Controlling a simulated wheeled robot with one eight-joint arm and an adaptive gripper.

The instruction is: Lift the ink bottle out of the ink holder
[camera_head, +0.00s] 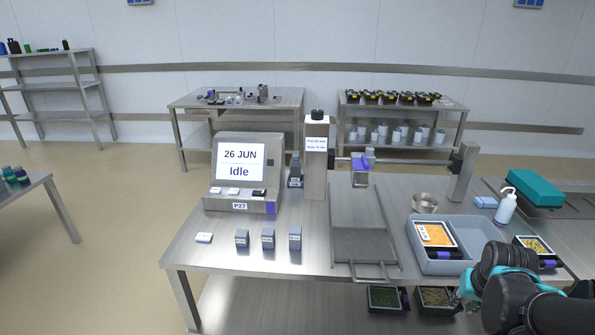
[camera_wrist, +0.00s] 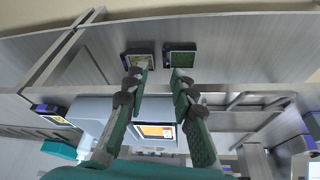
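A small dark upright piece (camera_head: 295,169) with a label at its foot stands between the screen unit and the tall steel post. It may be the ink bottle in its holder, but it is too small to be sure. My gripper (camera_wrist: 162,72) is open and empty in the wrist view, its green-padded fingers apart, pointing down over the table's front area. In the head view my arm is at the lower right, well away from the dark piece. The ink bottle cannot be made out in the wrist view.
The screen unit (camera_head: 239,167) reads "26 JUN Idle". The black-capped post (camera_head: 316,160) stands beside it. Several small grey blocks (camera_head: 268,238) line the table front. A grey bin (camera_head: 480,266) holds an orange-filled tray (camera_head: 436,234).

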